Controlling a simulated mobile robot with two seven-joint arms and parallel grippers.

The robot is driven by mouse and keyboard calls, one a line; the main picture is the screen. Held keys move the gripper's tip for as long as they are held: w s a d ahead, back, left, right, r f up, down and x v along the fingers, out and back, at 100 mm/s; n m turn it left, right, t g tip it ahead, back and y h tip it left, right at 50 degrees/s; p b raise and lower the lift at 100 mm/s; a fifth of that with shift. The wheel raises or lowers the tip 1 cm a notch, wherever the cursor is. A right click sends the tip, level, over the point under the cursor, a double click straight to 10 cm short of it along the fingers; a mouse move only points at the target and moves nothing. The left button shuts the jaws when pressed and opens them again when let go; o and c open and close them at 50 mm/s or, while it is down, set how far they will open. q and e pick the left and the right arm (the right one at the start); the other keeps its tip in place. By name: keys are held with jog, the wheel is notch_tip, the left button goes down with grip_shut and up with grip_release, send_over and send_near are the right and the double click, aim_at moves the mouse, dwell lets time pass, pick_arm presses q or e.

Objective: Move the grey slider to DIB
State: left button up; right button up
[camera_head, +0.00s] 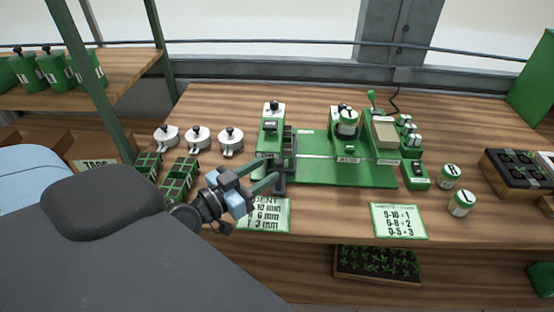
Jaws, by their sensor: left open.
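The green seeder machine (330,172) stands in the middle of the bench, with several small labels along its front. The label at its left end is too small to read surely, so I cannot confirm which one says DIB. A dark grey upright piece (290,165), perhaps the grey slider, stands at the left end of the green base. My left gripper (279,181) is open at this end, its fingers pointing right beside the grey piece. I cannot tell whether they touch it. The fingers partly hide the machine's left front corner. My right gripper is not in view.
White lidded pots (198,139) and green cell trays (178,180) stand left of the machine. Printed cards (264,215) and (399,221) lie at the front. Two jars (461,204) and a dark plant tray (518,170) are on the right. Bare bench lies between the cards.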

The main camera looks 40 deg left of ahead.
aim_at(275, 164)
pick_arm(q)
jog(key=x, duration=0.4)
jog(key=shift+r+p, duration=0.25)
jog(key=shift+p, duration=0.15)
jog(key=shift+w+d+f, duration=0.2)
jog(key=shift+w, duration=0.6)
grip_shut()
